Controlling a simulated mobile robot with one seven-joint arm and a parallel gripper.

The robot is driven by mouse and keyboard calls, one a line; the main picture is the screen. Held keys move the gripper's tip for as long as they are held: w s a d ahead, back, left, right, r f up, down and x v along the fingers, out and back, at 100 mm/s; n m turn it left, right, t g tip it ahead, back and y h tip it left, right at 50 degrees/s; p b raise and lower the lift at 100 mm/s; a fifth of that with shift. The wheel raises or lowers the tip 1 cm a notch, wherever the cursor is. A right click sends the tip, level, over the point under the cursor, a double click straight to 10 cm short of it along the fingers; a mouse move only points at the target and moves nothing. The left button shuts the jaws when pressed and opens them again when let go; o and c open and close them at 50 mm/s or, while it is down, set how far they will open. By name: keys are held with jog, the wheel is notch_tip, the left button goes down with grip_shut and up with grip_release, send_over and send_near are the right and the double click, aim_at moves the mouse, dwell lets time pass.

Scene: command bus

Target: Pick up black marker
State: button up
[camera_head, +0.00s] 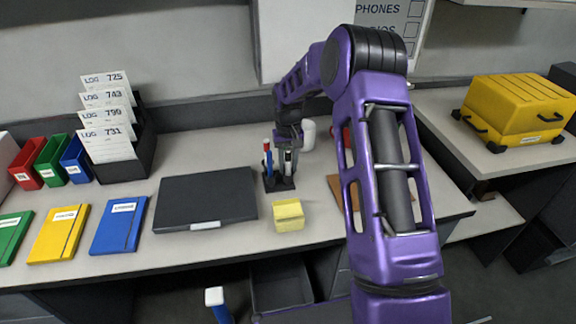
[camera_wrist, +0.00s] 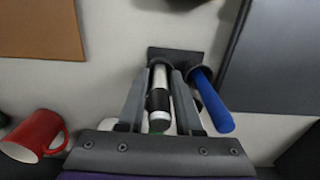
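A dark marker holder (camera_head: 279,184) stands on the desk, and its top also shows in the wrist view (camera_wrist: 182,54). A black marker with a pale silver part (camera_wrist: 158,98) stands in it, between my gripper's two fingers (camera_wrist: 162,72). The fingers are close along both sides of it; whether they press on it is unclear. In the head view my gripper (camera_head: 288,148) points down over the holder and partly hides the marker. A blue marker (camera_wrist: 213,102) stands just right of the right finger. A red-topped marker (camera_head: 267,146) shows left of my gripper in the head view.
A closed dark laptop (camera_head: 205,196) lies left of the holder. A yellow note block (camera_head: 288,215) is in front of it. A red mug (camera_wrist: 34,137) and brown board (camera_wrist: 40,28) are left in the wrist view. A white cylinder (camera_head: 309,135) stands behind.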

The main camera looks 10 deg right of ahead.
grip_shut()
jog(key=shift+r, duration=0.1)
